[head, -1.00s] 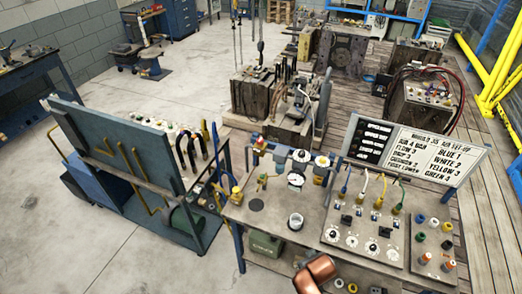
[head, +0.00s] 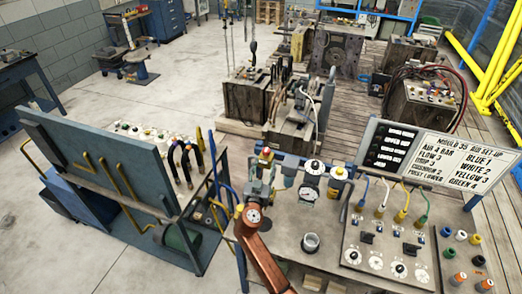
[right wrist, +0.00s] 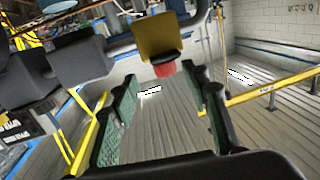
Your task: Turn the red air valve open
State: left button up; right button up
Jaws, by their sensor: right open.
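The red air valve (right wrist: 165,68) shows in the right wrist view as a small red piece against a yellow block (right wrist: 157,35), just beyond the gap between my fingertips. In the head view the yellow and red fitting (head: 265,154) stands at the left end of the air unit on the bench, partly hidden by my arm. My right gripper (right wrist: 160,80) is open, with green-padded fingers either side and nothing between them. In the head view my right gripper (head: 264,176) is close in front of the fitting; contact cannot be told. My left gripper is out of view.
A panel with dials (head: 385,250) and a sign board (head: 440,155) stand further right. A blue rack (head: 110,165) with hooked tools is at left.

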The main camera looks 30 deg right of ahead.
aim_at(266, 153)
jog(key=shift+w+a+r+t, duration=0.3)
jog(key=shift+w+r, duration=0.1)
jog(key=shift+w, duration=0.1)
jog(key=shift+w+d+r, duration=0.15)
jog(key=shift+d+r, duration=0.1)
jog(key=p+x, duration=0.1)
jog(key=x, duration=0.1)
jog(key=shift+w+d, duration=0.2)
jog(key=shift+d, duration=0.1)
jog(key=x, duration=0.2)
jog(key=shift+w+d, duration=0.2)
jog(key=shift+d, duration=0.05)
jog(key=shift+w+d+p, duration=0.25)
jog(key=shift+d+p, duration=0.05)
jog(key=shift+p, duration=0.05)
jog(key=shift+w+d, duration=0.25)
jog(key=shift+w, duration=0.05)
jog(key=shift+f, duration=0.15)
jog(key=c, duration=0.6)
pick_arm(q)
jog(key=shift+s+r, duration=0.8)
pick_arm(e)
grip_shut()
